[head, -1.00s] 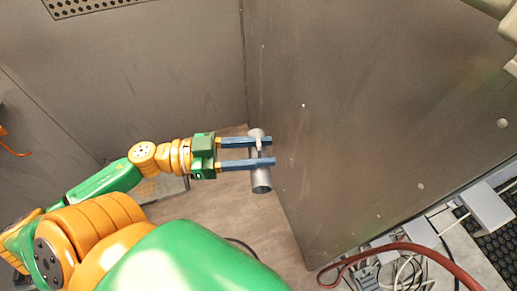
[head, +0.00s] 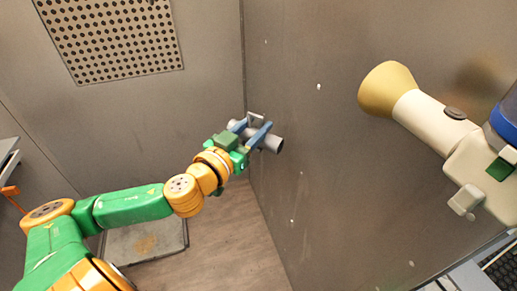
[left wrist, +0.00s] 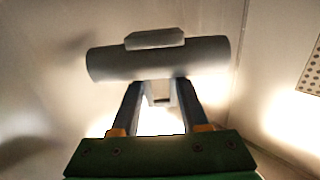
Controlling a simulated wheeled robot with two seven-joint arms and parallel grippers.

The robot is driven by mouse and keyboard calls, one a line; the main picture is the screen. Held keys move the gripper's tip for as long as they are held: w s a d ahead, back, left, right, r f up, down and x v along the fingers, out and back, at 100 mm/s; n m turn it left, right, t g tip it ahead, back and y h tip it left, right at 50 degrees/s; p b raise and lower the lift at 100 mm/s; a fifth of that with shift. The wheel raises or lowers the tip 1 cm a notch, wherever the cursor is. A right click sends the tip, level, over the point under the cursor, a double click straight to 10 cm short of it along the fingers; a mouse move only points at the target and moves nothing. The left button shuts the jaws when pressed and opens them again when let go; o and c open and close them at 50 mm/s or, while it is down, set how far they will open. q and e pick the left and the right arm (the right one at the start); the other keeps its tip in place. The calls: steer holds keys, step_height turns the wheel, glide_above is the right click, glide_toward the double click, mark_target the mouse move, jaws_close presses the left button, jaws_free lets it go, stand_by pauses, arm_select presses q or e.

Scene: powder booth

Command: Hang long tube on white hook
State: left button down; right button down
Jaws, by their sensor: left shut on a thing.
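My left gripper (head: 254,134) is shut on a short-looking grey tube (head: 271,143) close to the grey wall on the right. The tube is tilted in the head view, its dark open end toward lower right. In the left wrist view the tube (left wrist: 105,63) lies crosswise at the fingertips (left wrist: 160,92). A pale grey block (left wrist: 155,39) shows along its far side. A small whitish bracket-like piece (head: 256,118) shows beside the fingers in the head view; I cannot tell whether it is the white hook or part of the tube. My right gripper is out of view.
A cream device with a tan cone (head: 388,88) juts in at the right, in front of the wall (head: 330,190). A perforated panel (head: 110,40) is on the back wall. A flat plate (head: 145,243) lies on the floor at lower left.

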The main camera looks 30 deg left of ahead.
arm_select(q)
step_height(320, 180, up, 18)
steer(key=w+a+n+g+y+p, duration=0.2)
steer(key=n+g+y+p, duration=0.45)
steer(key=y, duration=0.55)
steer(key=s+d+r+n+y+p, duration=0.1)
steer(key=s+d+r+p, duration=0.15)
steer(key=r, duration=0.25)
steer(key=s+d+r+n+y+p, duration=0.1)
steer(key=s+d+r+p, duration=0.1)
steer(key=s+d+r, duration=0.25)
steer(key=x, duration=0.8)
steer(key=shift+a+f, duration=0.2)
steer(key=shift+a, duration=0.05)
steer(key=shift+f, duration=0.1)
steer(key=shift+p+x, duration=0.6)
steer(key=shift+x, duration=1.8)
